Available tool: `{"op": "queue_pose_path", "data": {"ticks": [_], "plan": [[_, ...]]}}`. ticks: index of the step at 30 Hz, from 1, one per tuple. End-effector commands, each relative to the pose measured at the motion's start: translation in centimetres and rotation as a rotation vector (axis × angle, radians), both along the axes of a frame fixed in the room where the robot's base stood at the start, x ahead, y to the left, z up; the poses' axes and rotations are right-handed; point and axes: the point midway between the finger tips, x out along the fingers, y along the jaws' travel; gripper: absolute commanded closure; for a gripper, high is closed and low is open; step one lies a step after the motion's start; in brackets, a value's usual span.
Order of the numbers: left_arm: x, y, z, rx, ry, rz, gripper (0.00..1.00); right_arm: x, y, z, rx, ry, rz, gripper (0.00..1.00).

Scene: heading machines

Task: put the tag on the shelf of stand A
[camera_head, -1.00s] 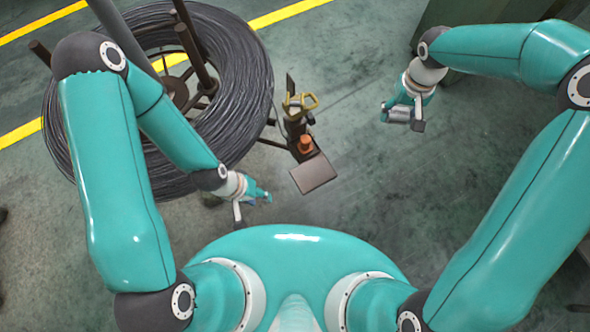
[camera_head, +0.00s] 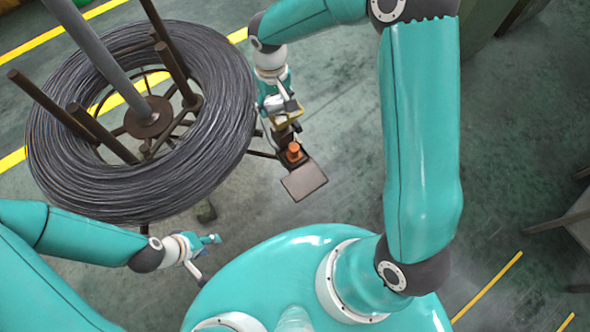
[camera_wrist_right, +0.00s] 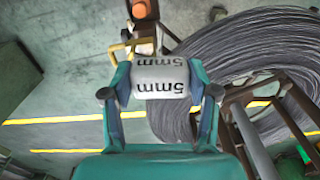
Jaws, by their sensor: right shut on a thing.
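A white, rounded tag (camera_wrist_right: 160,78) printed "5mm" shows in the right wrist view, pinched between the two fingers of my right gripper (camera_wrist_right: 160,92). In the head view my right gripper (camera_head: 277,106) is just above a yellow bracket (camera_head: 287,119) beside the wire coil. A flat grey-brown plate (camera_head: 304,181) sticks out below the bracket; nothing lies on it. I see no letter marking stand A. My left gripper (camera_head: 208,258) is low, at the left of my body, away from the tag; its jaw state is unclear.
A large coil of dark wire (camera_head: 65,165) sits on a stand with upright brown posts (camera_head: 98,132). An orange knob (camera_head: 294,152) stands between the bracket and the plate. A grey table (camera_head: 575,215) is at the right edge. Open floor (camera_head: 510,130) lies at the right.

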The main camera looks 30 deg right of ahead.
Motion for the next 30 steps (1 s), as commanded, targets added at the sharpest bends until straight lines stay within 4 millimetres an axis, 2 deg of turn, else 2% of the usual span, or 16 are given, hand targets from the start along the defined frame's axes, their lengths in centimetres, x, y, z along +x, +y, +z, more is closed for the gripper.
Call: {"op": "queue_pose_path", "data": {"ticks": [13, 17, 20, 23, 30], "plan": [[0.0, 0.0, 0.0, 0.000, 0.000, 0.000, 0.60, -0.1, 0.0, 0.0, 0.000, 0.000, -0.006, 0.75], [0.0, 0.0, -0.7, 0.000, 0.000, 0.000, 0.60, -0.3, -0.2, -0.4, 0.000, 0.000, -0.005, 0.75], [0.0, 0.0, -2.3, 0.000, 0.000, 0.000, 0.60, -0.6, -0.4, -1.2, -0.001, -0.002, -0.004, 0.75], [0.0, 0.0, -4.7, 0.000, 0.000, 0.000, 0.60, -1.2, -0.9, -2.4, -0.002, -0.003, 0.000, 0.75], [0.0, 0.0, -12.7, 0.000, 0.000, 0.000, 0.60, -4.0, -2.3, -6.1, -0.006, -0.005, 0.022, 0.75]]}}
